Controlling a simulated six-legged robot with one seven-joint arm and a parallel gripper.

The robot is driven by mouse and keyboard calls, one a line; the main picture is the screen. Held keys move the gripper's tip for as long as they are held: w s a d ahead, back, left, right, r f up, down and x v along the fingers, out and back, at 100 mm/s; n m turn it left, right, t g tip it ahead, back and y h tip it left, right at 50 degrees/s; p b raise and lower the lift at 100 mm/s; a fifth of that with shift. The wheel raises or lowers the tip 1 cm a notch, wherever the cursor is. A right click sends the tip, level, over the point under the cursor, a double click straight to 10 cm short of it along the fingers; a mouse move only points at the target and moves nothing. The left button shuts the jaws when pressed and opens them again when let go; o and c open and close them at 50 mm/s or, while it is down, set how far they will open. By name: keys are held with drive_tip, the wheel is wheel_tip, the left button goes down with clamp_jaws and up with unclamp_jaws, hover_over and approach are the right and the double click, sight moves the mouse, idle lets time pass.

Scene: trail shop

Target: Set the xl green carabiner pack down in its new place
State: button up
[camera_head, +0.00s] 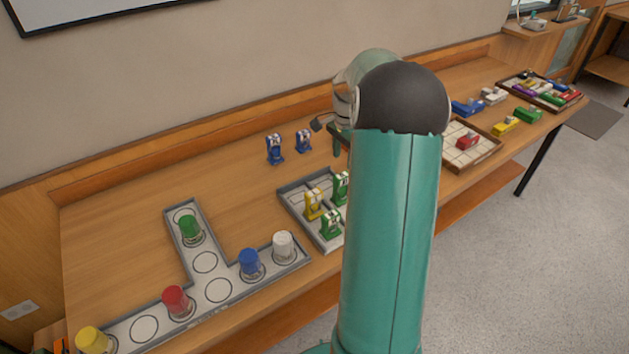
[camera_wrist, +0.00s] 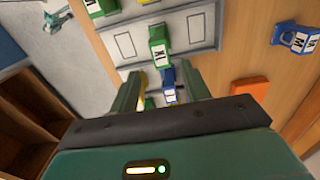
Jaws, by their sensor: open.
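Two green carabiner packs, one farther back (camera_head: 341,187) and one nearer (camera_head: 330,224), stand in a grey sectioned tray (camera_head: 308,236) with a yellow pack (camera_head: 313,204). In the wrist view a green pack (camera_wrist: 159,45) stands on the tray just past my gripper (camera_wrist: 160,85), which is open. A blue pack (camera_wrist: 168,85) shows between the fingers, with yellow and green bits partly hidden. Another green pack (camera_wrist: 97,8) is at the top left. I cannot tell which green pack is the xl one. My arm hides part of the tray in the head view.
Two blue packs (camera_head: 274,150) (camera_head: 303,141) stand on the table behind the tray. A T-shaped board (camera_head: 205,262) with coloured pieces lies at left. A wooden tray (camera_head: 484,157) with a red item (camera_head: 467,141) is at right. An orange block (camera_wrist: 250,88) shows in the wrist view.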

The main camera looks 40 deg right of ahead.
drive_tip(key=s+a+r+n+t, duration=0.1)
drive_tip(key=a+r+n, duration=0.25)
drive_tip(key=a, duration=0.35)
drive_tip(key=s+a+r+n+h, duration=0.1)
drive_tip(key=a+r+n, duration=0.1)
drive_tip(key=a+r, duration=0.45)
drive_tip(key=s+a+r+n+t, duration=0.1)
drive_tip(key=a+r+n, duration=0.2)
drive_tip(key=a, duration=0.5)
drive_tip(key=s+a+n+t+y, duration=0.1)
drive_tip(key=s+a+n+t, duration=0.2)
drive_tip(key=s+a+n, duration=0.7)
drive_tip(key=s+a, duration=0.4)
drive_tip(key=a, duration=0.3)
drive_tip(key=shift+r+n+t, duration=0.25)
drive_tip(key=shift+n+t, duration=0.05)
drive_tip(key=shift+n, duration=0.05)
drive_tip(key=shift+s, duration=0.1)
